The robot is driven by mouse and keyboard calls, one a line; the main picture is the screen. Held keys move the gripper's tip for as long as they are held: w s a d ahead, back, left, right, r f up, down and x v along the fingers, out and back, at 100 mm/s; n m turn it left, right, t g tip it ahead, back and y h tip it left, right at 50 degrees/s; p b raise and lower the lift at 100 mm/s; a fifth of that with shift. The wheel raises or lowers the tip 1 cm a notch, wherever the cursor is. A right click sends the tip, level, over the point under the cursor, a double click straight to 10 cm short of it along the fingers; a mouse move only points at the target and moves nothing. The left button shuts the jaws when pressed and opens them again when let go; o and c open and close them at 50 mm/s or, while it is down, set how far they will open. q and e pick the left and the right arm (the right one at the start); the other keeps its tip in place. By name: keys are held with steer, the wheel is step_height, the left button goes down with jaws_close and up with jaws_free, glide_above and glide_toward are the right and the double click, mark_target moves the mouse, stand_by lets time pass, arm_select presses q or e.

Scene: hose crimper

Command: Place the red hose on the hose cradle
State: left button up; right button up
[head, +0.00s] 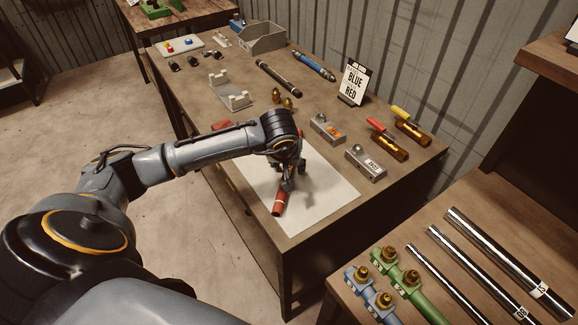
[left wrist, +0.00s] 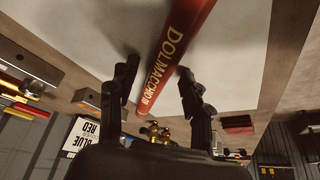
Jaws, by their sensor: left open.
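The red hose (head: 279,203) lies on a white sheet on the table; part of it is hidden under my left gripper (head: 287,184). In the left wrist view the red hose (left wrist: 178,45), with yellow lettering, runs between the two fingers of my left gripper (left wrist: 157,70). The fingers are open, one on either side of the hose, and I cannot tell whether they touch it. A grey stand with two raised ends, apparently the hose cradle (head: 236,101), stands farther back and is empty. My right gripper is not in view.
A "BLUE RED" sign (head: 352,83), a black hose (head: 279,76) and a blue hose (head: 314,66) are toward the back. Two grey blocks (head: 326,129) (head: 366,162) stand right of the sheet. A small red item (head: 221,126) lies beyond my arm.

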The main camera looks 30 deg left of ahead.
arm_select(q)
jaws_close()
steer(key=shift+r, duration=0.1)
